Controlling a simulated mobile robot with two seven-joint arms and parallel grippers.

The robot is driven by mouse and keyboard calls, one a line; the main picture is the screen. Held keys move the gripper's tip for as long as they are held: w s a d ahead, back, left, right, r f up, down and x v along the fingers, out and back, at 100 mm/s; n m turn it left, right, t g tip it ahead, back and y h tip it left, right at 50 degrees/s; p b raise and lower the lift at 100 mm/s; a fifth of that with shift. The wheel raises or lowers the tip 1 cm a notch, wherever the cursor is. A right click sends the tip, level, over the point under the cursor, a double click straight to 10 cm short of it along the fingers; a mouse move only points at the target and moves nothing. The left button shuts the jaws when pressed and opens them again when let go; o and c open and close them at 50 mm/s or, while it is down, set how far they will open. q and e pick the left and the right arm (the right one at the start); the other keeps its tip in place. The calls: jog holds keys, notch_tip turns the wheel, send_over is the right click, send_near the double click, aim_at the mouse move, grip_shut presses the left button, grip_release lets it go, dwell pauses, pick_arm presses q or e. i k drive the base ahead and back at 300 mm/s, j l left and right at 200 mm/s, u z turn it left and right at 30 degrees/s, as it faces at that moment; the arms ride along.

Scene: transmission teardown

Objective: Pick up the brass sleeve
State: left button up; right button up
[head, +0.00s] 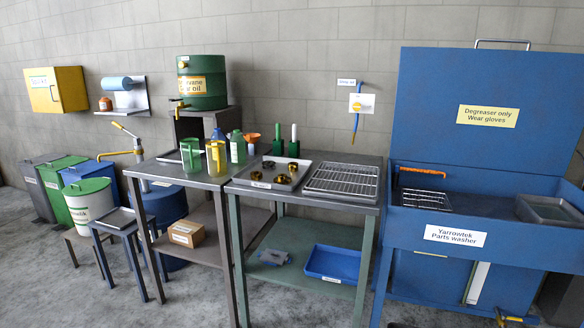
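A grey metal tray (240,180) on the green-legged table holds several small brass and dark ring-shaped parts. One brass ring (282,179) lies near the tray's front right, and another brass part (293,166) lies behind it. A dark ring (268,164) lies at the back, and a brass-coloured part (256,175) lies at the front left. The parts are too small to tell which is the brass sleeve. Neither of my grippers is in view.
A wire rack (342,181) stands right of the tray. Bottles (237,148) and an oil jug (216,157) stand on the left table. A blue parts washer (450,262) is at right. Floor (190,300) in front is clear.

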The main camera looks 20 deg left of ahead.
aim_at(293, 167)
jog(key=i+j+u, duration=0.15)
jog(key=i+j, duration=0.15)
jog(key=i+j+u, duration=0.2)
jog(key=i, duration=0.25)
jog(key=i+j+u, duration=0.15)
jog(key=i, duration=0.25)
jog(key=j, duration=0.1)
